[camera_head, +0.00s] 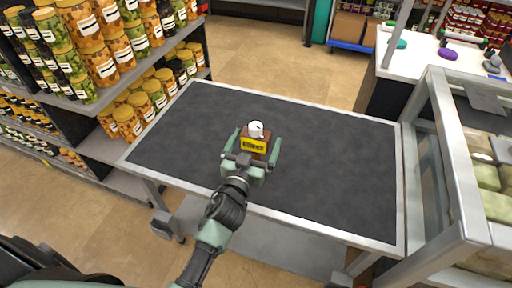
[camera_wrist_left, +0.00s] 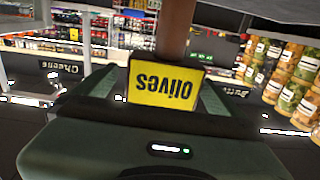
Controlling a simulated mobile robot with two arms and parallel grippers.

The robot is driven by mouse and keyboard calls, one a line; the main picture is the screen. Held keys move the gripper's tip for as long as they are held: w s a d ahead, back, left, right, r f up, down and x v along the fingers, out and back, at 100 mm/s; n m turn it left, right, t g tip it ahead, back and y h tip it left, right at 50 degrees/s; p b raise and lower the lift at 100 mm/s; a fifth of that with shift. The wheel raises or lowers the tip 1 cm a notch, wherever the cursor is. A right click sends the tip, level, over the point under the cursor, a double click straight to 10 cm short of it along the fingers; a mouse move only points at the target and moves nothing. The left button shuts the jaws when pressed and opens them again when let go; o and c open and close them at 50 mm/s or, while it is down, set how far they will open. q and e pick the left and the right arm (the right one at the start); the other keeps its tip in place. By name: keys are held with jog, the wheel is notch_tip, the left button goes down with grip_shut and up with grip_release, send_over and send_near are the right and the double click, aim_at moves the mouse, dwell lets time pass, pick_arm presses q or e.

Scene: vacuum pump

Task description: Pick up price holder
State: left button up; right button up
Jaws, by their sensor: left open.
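The price holder (camera_head: 254,144) is a small brown block with a yellow label and a white rounded piece on top. It stands on the dark table top, near the middle. My left gripper (camera_head: 252,153) is open, with one green finger on each side of the holder. In the left wrist view the yellow label (camera_wrist_left: 160,84) reads "Olives" upside down, between the fingers. Whether the fingers touch the holder cannot be told. My right gripper is not in view.
The dark table (camera_head: 320,190) is otherwise bare. A shelf of jars (camera_head: 90,50) stands close on the left. A grey-framed display case (camera_head: 440,150) is at the right edge, and a white counter (camera_head: 430,60) stands behind on the right.

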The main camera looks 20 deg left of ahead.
pick_arm(q)
jog(key=w, duration=0.4)
jog(key=shift+a, duration=0.15)
jog(key=c, duration=1.9)
jog(key=shift+r, duration=0.1)
jog(key=shift+c, duration=1.2)
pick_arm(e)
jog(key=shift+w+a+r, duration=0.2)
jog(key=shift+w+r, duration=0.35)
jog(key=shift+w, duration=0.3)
pick_arm(q)
jog(key=shift+r+p, duration=0.1)
jog(key=shift+p, duration=0.2)
